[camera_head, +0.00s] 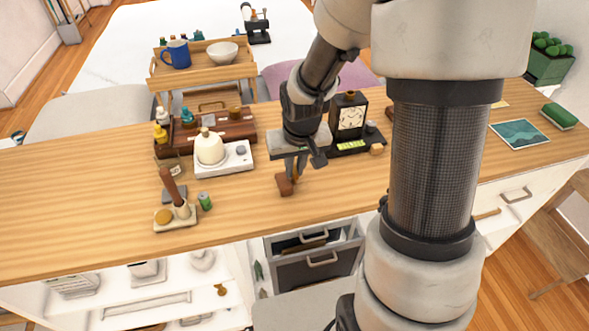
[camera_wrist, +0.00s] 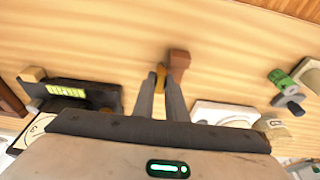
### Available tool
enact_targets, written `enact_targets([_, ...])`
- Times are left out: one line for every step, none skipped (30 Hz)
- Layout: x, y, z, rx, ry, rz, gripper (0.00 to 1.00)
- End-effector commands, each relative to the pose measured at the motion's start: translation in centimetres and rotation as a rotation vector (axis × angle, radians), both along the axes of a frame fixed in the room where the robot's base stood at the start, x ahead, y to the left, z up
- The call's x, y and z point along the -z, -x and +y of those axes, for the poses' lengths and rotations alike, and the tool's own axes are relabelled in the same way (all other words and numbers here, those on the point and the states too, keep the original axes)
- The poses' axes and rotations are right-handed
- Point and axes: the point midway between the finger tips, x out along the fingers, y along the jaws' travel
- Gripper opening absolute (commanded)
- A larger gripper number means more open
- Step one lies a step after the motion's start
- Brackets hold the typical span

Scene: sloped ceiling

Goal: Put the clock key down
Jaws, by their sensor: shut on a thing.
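My gripper (camera_head: 293,166) points down over the wooden counter (camera_head: 100,200), near its front edge. It is shut on the clock key (camera_wrist: 160,74), a small brass-coloured piece between the fingertips in the wrist view. The fingers hide part of the key. A reddish-brown block (camera_head: 285,185) is right beside the key; it also shows in the wrist view (camera_wrist: 179,62). I cannot tell whether key and block touch, or whether the key touches the counter. A black clock (camera_head: 350,118) with a pale face stands behind and right of my gripper.
A white appliance with a round pot (camera_head: 210,150) stands left of my gripper. A green can (camera_head: 205,200) and a small tray with a brown-handled tool (camera_head: 175,212) are further left. A drawer (camera_head: 318,262) below is open. Counter left of the tray is bare.

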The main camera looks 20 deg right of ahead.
Motion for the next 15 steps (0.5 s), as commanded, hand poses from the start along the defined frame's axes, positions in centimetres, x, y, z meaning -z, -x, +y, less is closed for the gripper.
enact_targets([0.38,0.0,0.0,0.0,0.0,0.0,0.0])
enact_targets([0.38,-0.02,-0.01,0.001,0.0,-0.001,0.0])
enact_targets([0.31,-0.04,-0.01,0.001,0.0,-0.002,0.0])
enact_targets([0.28,-0.05,-0.02,0.001,0.0,-0.002,0.0])
enact_targets([0.27,-0.04,-0.02,0.001,0.0,-0.002,0.0])
enact_targets([0.27,-0.04,-0.02,0.001,0.0,-0.002,0.0])
enact_targets([0.28,-0.05,-0.02,0.001,0.0,-0.002,0.0])
enact_targets([0.34,-0.04,-0.03,0.001,0.0,-0.002,0.0])
enact_targets([0.49,-0.04,-0.03,0.001,0.0,-0.001,0.0])
enact_targets([0.62,-0.04,-0.03,0.001,0.0,-0.001,0.0])
enact_targets([0.74,-0.04,-0.03,0.001,0.0,-0.001,0.0])
enact_targets([0.63,-0.04,-0.03,0.001,0.0,-0.002,0.15])
enact_targets([0.58,-0.04,-0.03,0.001,0.0,-0.001,0.2])
enact_targets([0.58,-0.04,-0.03,0.001,0.0,-0.001,0.25])
enact_targets([0.58,-0.03,-0.03,0.001,0.0,-0.001,0.31])
